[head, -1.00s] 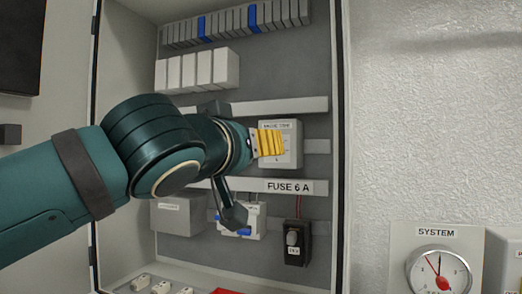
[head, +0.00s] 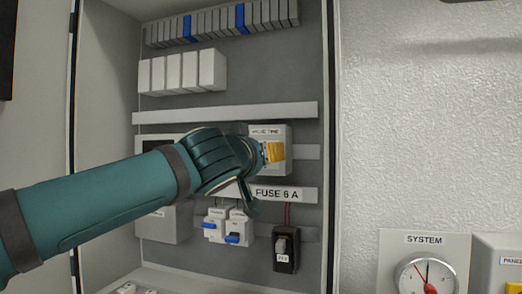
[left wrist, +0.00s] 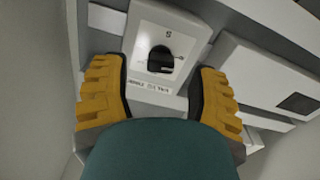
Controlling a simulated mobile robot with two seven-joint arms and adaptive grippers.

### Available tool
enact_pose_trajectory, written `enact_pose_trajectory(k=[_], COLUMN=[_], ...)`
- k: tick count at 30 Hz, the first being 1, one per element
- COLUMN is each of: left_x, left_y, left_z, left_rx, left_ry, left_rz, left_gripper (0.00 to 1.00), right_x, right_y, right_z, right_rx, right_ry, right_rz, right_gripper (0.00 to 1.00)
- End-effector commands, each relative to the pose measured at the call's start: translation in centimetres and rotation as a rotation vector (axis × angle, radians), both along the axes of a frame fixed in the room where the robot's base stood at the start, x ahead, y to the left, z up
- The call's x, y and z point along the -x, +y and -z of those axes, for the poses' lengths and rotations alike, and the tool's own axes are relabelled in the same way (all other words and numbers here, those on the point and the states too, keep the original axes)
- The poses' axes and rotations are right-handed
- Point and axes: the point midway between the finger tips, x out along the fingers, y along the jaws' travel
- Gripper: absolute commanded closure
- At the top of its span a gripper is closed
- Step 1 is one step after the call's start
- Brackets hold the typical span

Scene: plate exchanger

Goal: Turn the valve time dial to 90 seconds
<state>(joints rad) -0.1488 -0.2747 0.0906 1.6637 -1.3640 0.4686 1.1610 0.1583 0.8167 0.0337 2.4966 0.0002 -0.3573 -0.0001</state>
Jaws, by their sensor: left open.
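The valve time dial is a black knob (left wrist: 160,58) on a white box (left wrist: 140,42) labelled "VALVE TIME", seen upside down in the left wrist view. In the head view the box (head: 270,132) is on the cabinet's back panel, its knob hidden behind my gripper. My left gripper (head: 274,152) reaches in from the left, in front of the box. In the left wrist view its yellow fingers (left wrist: 158,70) are spread on either side of the box face, with the knob between them. I see no clear contact. The dial's setting is too small to read.
A "FUSE 6 A" strip (head: 283,194) runs just below the gripper. Breakers with blue levers (head: 232,239) and a black switch (head: 286,250) are lower down. White blocks (head: 183,72) stand above. A "SYSTEM" gauge (head: 426,278) is on the wall at right.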

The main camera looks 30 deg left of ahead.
Motion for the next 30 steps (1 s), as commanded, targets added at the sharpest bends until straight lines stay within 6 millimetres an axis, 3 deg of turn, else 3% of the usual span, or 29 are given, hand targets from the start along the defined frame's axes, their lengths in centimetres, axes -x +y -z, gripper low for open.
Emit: enact_pose_trajectory(k=[6, 16, 17, 21, 22, 30], left_x=[-1.8, -2.1, -2.1, -2.1, -2.1, -2.1], left_y=[0.5, 0.5, 0.5, 0.5, 0.5, 0.5], left_z=[-0.1, 0.0, 0.0, 0.0, 0.0, 0.0], left_rx=[0.0, 0.0, 0.0, 0.0, 0.0, -0.012], left_ry=[0.0, 0.0, 0.0, 0.0, 0.0, 0.003], left_rz=[-0.001, -0.001, -0.001, -0.001, -0.001, -0.001], left_gripper=[0.4, 0.4, 0.45, 0.94, 1.0, 1.0], right_x=[0.0, 0.0, 0.0, 0.0, 0.0, 0.0], right_y=[0.0, 0.0, 0.0, 0.0, 0.0, 0.0], right_z=[-0.6, -0.6, -0.6, -0.6, -0.6, -0.5], right_rx=[0.0, 0.0, 0.0, 0.0, 0.0, 0.0], right_ry=[0.001, 0.001, 0.001, 0.001, 0.001, 0.001], right_rz=[-0.001, -0.001, -0.001, -0.001, -0.001, -0.001], right_gripper=[1.0, 1.0, 1.0, 1.0, 1.0, 1.0])
